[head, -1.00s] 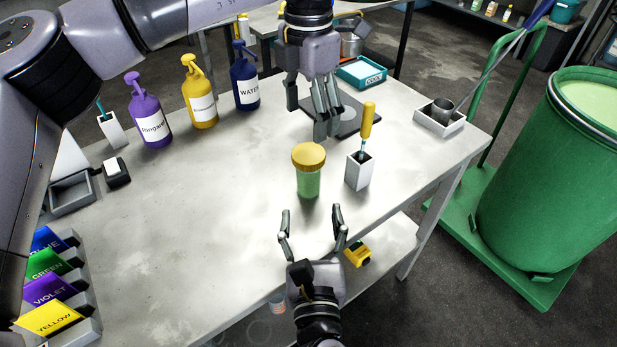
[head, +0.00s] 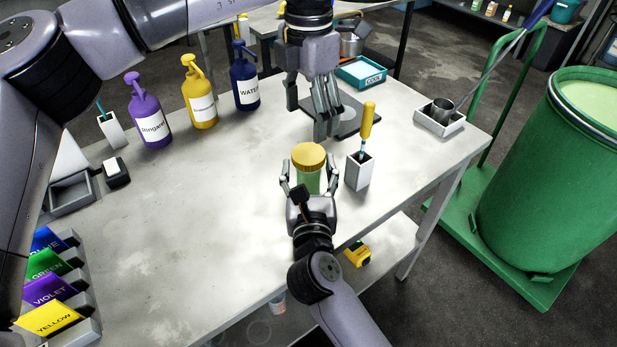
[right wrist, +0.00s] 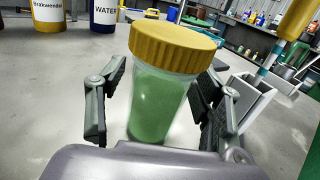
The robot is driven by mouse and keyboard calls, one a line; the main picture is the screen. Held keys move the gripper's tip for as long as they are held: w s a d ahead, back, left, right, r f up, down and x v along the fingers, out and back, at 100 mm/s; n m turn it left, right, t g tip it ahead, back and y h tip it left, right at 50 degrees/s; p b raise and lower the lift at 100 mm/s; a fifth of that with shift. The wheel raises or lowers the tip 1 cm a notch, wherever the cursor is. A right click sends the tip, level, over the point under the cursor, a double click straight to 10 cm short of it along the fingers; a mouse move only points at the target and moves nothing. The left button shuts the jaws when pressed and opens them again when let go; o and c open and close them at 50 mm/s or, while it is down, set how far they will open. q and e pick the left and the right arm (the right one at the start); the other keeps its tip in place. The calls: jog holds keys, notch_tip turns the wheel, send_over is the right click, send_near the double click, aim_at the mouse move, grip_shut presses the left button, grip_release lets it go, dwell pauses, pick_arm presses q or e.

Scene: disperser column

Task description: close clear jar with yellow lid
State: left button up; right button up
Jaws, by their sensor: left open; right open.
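The clear jar (head: 308,182) with green contents stands upright on the table. It also fills the middle of the right wrist view (right wrist: 157,105). The yellow lid (head: 308,156) sits on top of the jar, and it shows large in the right wrist view (right wrist: 172,45). I cannot tell how tightly it is seated. My right gripper (head: 310,172) is open, with one finger on each side of the jar below the lid. My left gripper (head: 326,118) is open and empty, pointing down beyond the jar, above a dark flat plate (head: 350,118).
A white holder (head: 359,172) with a yellow-handled tool (head: 367,122) stands just right of the jar. Purple (head: 148,115), yellow (head: 198,95) and blue (head: 245,80) bottles stand at the back left. The table left of the jar is clear.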

jog(key=shift+c, duration=0.6)
grip_shut()
